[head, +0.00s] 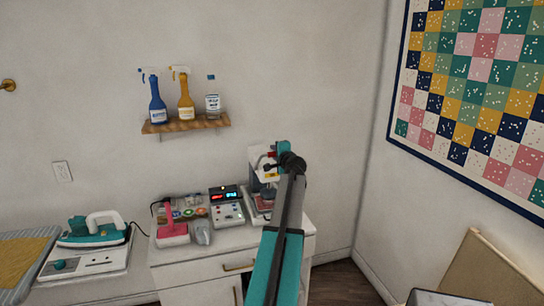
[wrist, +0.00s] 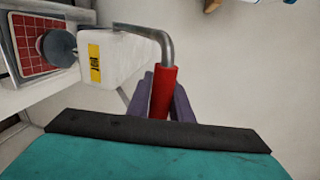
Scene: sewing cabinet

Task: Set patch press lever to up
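The patch press (head: 262,163) is a white machine at the right end of the cabinet top, partly hidden behind my arm. In the wrist view its white head (wrist: 118,55) has a yellow HOT label, and a red gridded plate (wrist: 40,40) lies to the left. Its lever is a bent metal rod with a red grip (wrist: 163,92); whether it is up or down is unclear. My gripper (wrist: 164,95) has a purple-grey finger on each side of the red grip, close against it, and looks shut on it. In the head view my gripper (head: 283,158) is at the press.
Left of the press stand a control box (head: 226,207) with a lit display, a pink-red tool (head: 171,226) and small coloured items. An iron (head: 92,229) sits further left. A wall shelf (head: 186,124) with bottles is above.

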